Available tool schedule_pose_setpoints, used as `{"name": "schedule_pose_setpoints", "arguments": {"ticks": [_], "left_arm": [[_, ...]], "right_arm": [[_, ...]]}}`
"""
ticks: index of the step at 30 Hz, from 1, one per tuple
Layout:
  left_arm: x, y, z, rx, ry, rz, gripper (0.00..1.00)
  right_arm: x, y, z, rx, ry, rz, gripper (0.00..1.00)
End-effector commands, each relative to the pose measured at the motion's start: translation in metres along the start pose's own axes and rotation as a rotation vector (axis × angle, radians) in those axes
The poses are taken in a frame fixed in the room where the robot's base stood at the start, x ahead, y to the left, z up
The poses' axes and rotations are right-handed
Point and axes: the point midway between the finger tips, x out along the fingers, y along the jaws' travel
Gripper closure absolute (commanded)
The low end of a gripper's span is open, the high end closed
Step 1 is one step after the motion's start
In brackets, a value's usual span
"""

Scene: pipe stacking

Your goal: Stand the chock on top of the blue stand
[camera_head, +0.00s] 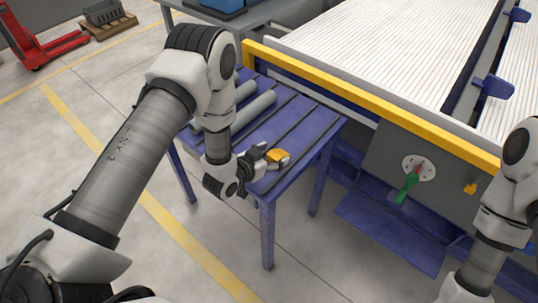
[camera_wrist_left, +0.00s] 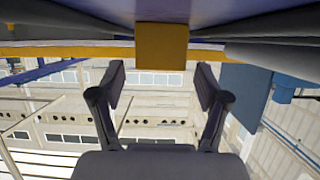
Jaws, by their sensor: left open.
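The orange chock (camera_head: 279,155) is at the near right part of the blue stand's top (camera_head: 318,125). In the left wrist view the chock (camera_wrist_left: 162,47) shows as an upright block at the top middle, against the stand's surface, with the picture upside down. My left gripper (camera_head: 268,158) is right beside the chock, low over the stand. Its two fingers are apart in the left wrist view (camera_wrist_left: 160,88), with a clear gap between them and the chock beyond their tips. Part of the chock's lower side is hidden in the head view. My right gripper is out of view.
Grey pipes (camera_head: 250,110) lie on the stand, left of the chock. A yellow rail (camera_head: 370,105) edges the large white slatted bed behind it. A panel with a green handle (camera_head: 408,184) is to the right. Open floor lies in front.

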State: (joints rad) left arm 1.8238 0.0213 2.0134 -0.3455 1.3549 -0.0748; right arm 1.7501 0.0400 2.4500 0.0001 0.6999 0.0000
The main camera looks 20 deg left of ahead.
Motion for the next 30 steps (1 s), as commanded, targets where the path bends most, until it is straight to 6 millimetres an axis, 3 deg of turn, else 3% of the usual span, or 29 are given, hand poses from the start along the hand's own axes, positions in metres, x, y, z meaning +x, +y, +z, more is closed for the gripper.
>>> {"name": "schedule_pose_setpoints", "arguments": {"ticks": [5, 12, 16, 26, 28, 30], "left_arm": [[-0.024, -0.001, 0.000, -0.003, -0.002, -0.002, 0.25], [-0.086, -0.001, 0.001, -0.006, -0.002, -0.003, 0.25], [-0.109, -0.001, 0.000, -0.005, -0.001, -0.003, 0.25], [-0.119, 0.000, 0.000, 0.000, 0.001, 0.000, 0.25], [-0.119, 0.003, 0.005, 0.000, -0.010, 0.006, 0.25], [-0.120, 0.018, 0.021, 0.013, -0.050, 0.036, 0.25]], "right_arm": [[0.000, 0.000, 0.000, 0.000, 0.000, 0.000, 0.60], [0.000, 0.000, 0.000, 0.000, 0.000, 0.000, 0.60], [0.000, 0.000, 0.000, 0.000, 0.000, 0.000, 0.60], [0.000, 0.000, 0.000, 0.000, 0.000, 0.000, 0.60], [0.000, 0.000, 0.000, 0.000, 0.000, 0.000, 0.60], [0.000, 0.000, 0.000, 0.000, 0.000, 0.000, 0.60]]}}
